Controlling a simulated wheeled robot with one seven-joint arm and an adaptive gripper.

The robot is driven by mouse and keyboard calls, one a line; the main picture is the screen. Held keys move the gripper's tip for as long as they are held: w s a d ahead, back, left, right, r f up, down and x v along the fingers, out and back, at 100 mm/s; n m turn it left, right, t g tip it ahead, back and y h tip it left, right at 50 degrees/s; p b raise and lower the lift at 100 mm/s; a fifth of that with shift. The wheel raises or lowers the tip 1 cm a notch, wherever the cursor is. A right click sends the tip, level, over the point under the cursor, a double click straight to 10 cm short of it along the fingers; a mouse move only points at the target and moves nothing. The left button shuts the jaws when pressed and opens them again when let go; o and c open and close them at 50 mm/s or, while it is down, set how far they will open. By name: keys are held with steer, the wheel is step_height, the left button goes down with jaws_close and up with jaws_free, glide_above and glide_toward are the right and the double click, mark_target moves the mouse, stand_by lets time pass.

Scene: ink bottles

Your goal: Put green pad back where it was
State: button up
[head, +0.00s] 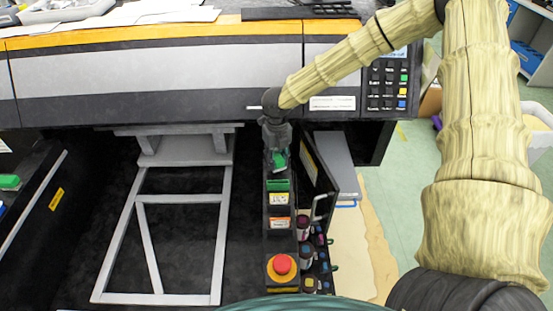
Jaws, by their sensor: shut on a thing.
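My gripper (276,148) is near the middle of the head view, pointing down over the far end of a narrow black holder strip (279,240). It is shut on a small green piece, which looks like the green pad (280,161). The pad shows just below the fingers and looks tilted. I cannot tell whether it touches the strip. Another green block (278,185) sits in the strip just nearer than the gripper. White-labelled (279,198) and orange-labelled (279,222) blocks follow it. The fingertips are small and partly hidden.
A red button (282,264) on a yellow base stands at the strip's near end. Dark bottles (303,228) stand right of it, beside an open black door (318,175). A grey metal frame (142,235) lies left. The large printer (150,75) spans the back.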

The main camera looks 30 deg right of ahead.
mark_target(277, 156)
steer(key=shift+f, duration=0.8)
steer(key=shift+f, duration=0.2)
steer(key=o, duration=1)
steer(key=shift+r+b, duration=1.4)
steer(key=shift+r, duration=4.8)
